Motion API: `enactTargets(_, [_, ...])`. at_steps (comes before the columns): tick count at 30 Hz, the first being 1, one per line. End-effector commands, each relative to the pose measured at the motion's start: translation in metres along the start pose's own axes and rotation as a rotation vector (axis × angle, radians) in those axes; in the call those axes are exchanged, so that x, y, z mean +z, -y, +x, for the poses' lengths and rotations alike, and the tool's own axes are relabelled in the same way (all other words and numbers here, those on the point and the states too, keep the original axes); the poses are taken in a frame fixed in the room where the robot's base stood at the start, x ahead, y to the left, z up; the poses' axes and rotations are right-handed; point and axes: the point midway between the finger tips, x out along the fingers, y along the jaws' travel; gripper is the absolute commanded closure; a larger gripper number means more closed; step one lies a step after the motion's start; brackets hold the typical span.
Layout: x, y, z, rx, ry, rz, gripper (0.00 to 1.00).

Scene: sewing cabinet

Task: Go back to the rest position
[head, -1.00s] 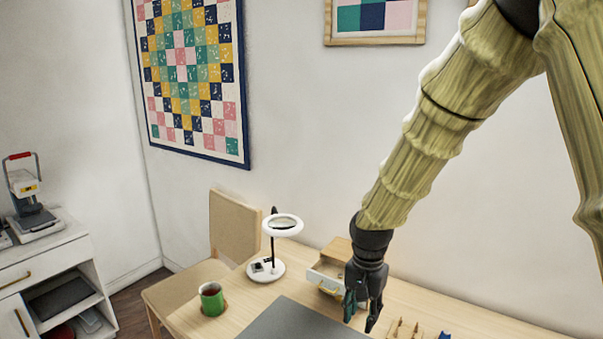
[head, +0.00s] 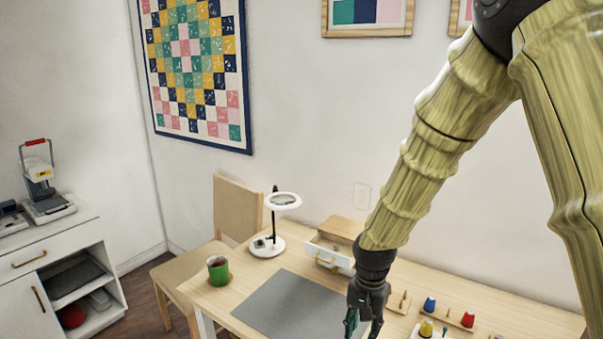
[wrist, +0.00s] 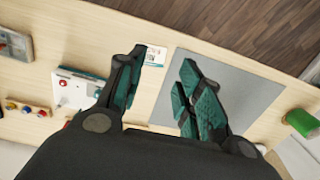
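My gripper (head: 362,322) hangs from my arm over the table, at the right edge of the grey mat (head: 290,303) in the head view. In the wrist view my gripper (wrist: 160,85) has its two teal-padded fingers apart, with nothing between them. The grey mat (wrist: 235,85) shows beyond the fingers, and a white board with small parts (wrist: 72,92) lies to their left. The fingertips are above the table and touch nothing that I can see.
Thread spools (head: 430,305) stand at the right. A chair (head: 237,208) is behind; a white cabinet (head: 30,260) is left.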

Motion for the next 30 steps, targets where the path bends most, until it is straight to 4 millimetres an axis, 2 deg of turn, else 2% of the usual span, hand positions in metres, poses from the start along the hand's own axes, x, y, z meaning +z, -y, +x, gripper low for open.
enactTargets(7, [0.011, -0.017, 0.051, -0.013, 0.012, -0.049, 0.64])
enactTargets(11, [0.023, -0.032, 0.091, -0.022, 0.02, -0.09, 0.64])
enactTargets(15, [0.042, -0.057, 0.142, -0.032, 0.024, -0.145, 0.64])
enactTargets(21, [0.076, -0.096, 0.205, -0.04, 0.021, -0.226, 0.64])
enactTargets(30, [0.137, -0.164, 0.276, -0.032, 0.008, -0.353, 0.64])
